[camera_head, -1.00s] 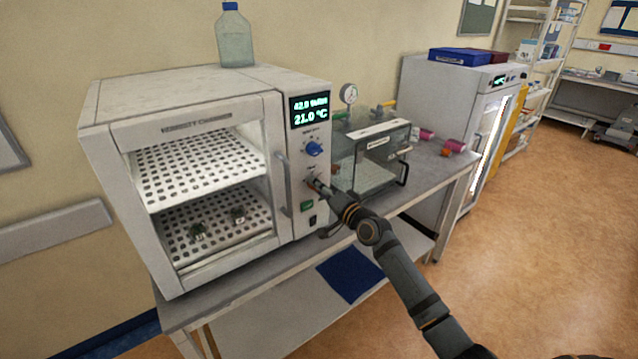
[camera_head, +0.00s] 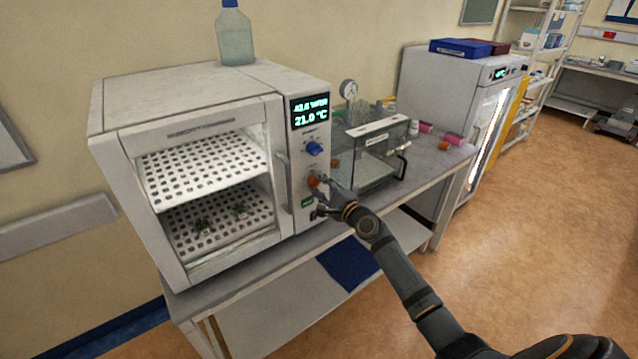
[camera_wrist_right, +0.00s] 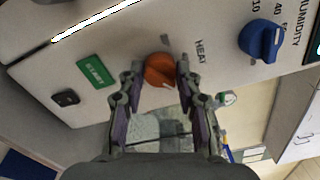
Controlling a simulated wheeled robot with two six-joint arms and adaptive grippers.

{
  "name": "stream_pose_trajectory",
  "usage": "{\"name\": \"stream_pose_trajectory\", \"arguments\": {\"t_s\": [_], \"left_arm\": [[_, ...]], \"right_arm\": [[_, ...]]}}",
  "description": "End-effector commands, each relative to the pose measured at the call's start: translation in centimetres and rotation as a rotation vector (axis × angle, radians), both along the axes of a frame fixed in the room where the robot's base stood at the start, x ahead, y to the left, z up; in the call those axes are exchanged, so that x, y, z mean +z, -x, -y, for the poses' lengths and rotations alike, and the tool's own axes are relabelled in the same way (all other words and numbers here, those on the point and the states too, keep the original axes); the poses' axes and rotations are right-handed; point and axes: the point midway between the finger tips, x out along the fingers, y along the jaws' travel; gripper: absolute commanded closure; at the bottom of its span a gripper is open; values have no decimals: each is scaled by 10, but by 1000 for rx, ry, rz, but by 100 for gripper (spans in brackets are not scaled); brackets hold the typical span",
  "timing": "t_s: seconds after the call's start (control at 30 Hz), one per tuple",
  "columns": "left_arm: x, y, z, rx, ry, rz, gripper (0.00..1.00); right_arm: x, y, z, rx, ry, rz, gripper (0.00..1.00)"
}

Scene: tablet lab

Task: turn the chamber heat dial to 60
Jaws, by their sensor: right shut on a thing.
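The white humidity chamber (camera_head: 255,77) stands on the bench, its display (camera_head: 310,111) reading 21.0 °C on the lower line. The orange heat dial (camera_head: 313,181) sits on its front panel below the blue humidity dial (camera_head: 314,148). In the right wrist view the orange dial (camera_wrist_right: 159,70) is between the fingertips, beside the word HEAT. A small pale mark shows on it; its scale numbers cannot be read. My right gripper (camera_head: 319,181) is shut on this dial, one finger on each side. My left gripper is out of view.
A green switch (camera_wrist_right: 96,72) and a black socket-like part (camera_wrist_right: 65,98) lie close to the gripper. A bottle (camera_head: 235,35) stands on the chamber. The floor at right is open.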

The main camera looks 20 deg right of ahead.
Motion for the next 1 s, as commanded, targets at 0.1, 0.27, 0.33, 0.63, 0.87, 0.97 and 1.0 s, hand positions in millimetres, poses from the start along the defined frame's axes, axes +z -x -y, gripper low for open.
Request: {"name": "stream_pose_trajectory", "arguments": {"t_s": [0.1, 0.27, 0.33, 0.63, 0.87, 0.97, 1.0], "left_arm": [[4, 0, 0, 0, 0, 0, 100], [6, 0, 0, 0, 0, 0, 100], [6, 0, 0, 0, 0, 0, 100], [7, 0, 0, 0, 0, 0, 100], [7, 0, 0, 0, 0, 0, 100], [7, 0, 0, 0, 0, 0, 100], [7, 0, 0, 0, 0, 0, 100]], "right_arm": [[1, 0, 0, -1, -62, -12, 97], [0, 0, 0, -1, -120, -23, 97], [0, 0, 0, -1, -137, -27, 97], [-1, 0, 0, -1, -167, -32, 97], [-1, 0, 0, 0, -167, -33, 97], [-1, 0, 0, 0, -166, -33, 59], [-1, 0, 0, 0, -166, -33, 54]]}}
